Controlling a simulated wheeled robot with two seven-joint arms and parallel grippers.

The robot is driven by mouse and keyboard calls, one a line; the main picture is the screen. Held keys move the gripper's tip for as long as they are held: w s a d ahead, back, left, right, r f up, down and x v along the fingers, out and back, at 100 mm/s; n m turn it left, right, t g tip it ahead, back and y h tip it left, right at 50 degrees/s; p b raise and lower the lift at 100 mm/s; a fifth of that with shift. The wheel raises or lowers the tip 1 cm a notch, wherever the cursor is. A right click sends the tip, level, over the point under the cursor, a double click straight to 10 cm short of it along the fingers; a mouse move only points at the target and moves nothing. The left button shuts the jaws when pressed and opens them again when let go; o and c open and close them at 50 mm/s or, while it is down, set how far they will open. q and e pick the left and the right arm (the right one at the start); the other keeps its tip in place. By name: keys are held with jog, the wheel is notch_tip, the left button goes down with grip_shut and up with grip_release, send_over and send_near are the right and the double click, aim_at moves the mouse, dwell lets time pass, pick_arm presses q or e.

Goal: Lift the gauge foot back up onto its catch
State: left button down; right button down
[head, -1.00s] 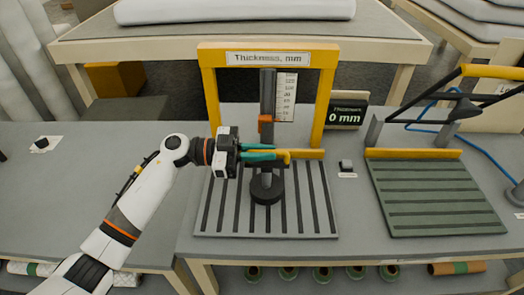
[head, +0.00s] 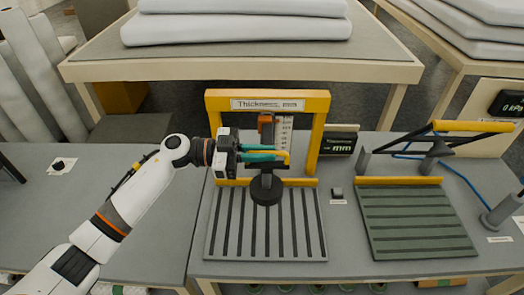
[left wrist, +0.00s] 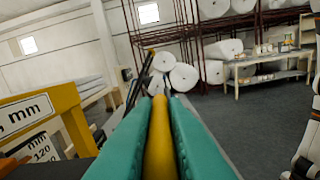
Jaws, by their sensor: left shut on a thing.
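The thickness gauge has a yellow frame (head: 319,140) with a "Thickness, mm" sign and a slatted grey base plate (head: 290,232). Its round black foot (head: 266,190) hangs on the dark column, apparently above the plate. An orange block (head: 265,120) sits high on the column, just under the sign. My left gripper (head: 268,155) has its teal fingers shut on the foot's yellow handle (head: 287,157). In the left wrist view the handle (left wrist: 160,140) runs between both fingers. I cannot tell whether the foot rests on its catch. My right gripper is not in view.
A display (head: 340,143) reads "mm" without a clear number. A green slatted plate (head: 415,220) with a yellow-handled lever (head: 470,126) stands further right. The bench left of the gauge is mostly clear.

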pick_arm(q)
jog(key=shift+w+r, duration=0.1)
jog(key=shift+r, duration=0.3)
jog(key=c, duration=1.8)
grip_release()
jog(key=o, duration=0.3)
jog(key=shift+f, duration=0.1)
jog(key=shift+a+f+b, duration=0.2)
jog(key=shift+a+b, duration=0.2)
jog(key=shift+a, duration=0.15)
jog(key=shift+a+r+b, duration=0.2)
jog(key=shift+a+b, duration=1.85)
jog(key=shift+a, duration=3.45)
jog(key=shift+d, duration=0.1)
